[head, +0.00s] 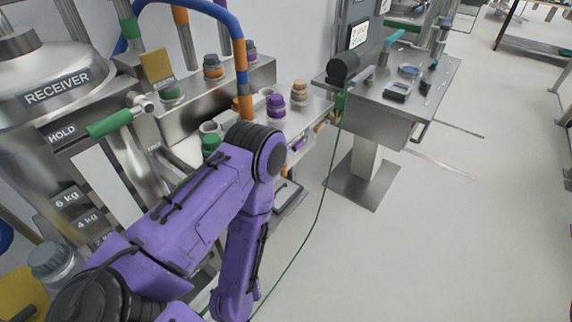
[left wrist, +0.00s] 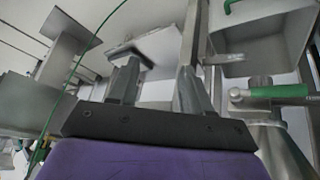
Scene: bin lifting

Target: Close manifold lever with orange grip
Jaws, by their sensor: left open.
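In the head view, small coloured parts sit along the front edge of the steel bench, among them an orange-tan piece (head: 321,124) and a purple one (head: 298,143). They are too small to tell whether either is a lever grip, and I cannot make out a clear orange-gripped lever. My purple left arm crosses in front of the bench's near end and hides part of it. My left gripper (left wrist: 158,75) shows in the left wrist view, with its fingers apart and nothing seen between them. In the head view its fingers do not show. My right gripper is not in view.
A green-gripped lever (head: 110,122) stands by the receiver vessel (head: 50,85); a green grip (left wrist: 275,91) shows right of my fingers in the left wrist view. Capped bottles (head: 276,105) stand on the bench. A green cable (head: 320,190) hangs to the floor. Floor is clear to the right.

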